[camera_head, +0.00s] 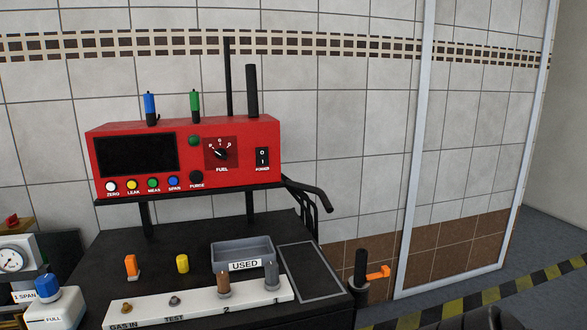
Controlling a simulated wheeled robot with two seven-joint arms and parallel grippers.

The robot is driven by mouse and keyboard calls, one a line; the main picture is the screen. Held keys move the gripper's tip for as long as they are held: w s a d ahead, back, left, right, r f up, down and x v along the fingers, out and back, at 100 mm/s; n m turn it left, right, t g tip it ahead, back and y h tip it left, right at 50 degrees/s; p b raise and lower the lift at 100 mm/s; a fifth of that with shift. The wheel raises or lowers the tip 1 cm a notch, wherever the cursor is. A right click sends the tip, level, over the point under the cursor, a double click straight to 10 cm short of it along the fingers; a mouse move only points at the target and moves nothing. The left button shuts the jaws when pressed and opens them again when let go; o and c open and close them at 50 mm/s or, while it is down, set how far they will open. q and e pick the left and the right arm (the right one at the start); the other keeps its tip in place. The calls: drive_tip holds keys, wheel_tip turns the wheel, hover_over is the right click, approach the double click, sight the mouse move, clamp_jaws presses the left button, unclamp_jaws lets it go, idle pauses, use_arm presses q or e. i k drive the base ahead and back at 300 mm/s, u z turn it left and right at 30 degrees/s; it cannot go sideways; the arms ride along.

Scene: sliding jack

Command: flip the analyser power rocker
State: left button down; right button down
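The red analyser (187,155) stands on a raised shelf above a black cart. The power rocker (262,158) is a small black switch marked O above I, at the right end of its front face, with the label POWER under it. Which side of the rocker is pressed in is too small to tell. The analyser's display (136,155) is dark. Neither of my grippers can be made out in this view, and nothing covers the rocker.
A FUEL dial (220,153) sits left of the rocker. Black hoses (310,197) leave the analyser's right side. A grey USED tray (242,252) and white port block (200,302) lie below on the cart. A dark rounded shape (487,318) at the bottom edge is unclear.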

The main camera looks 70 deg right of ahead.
sight(262, 153)
drive_tip(key=z, duration=1.15)
drive_tip(key=i, duration=0.1)
drive_tip(key=z, duration=0.15)
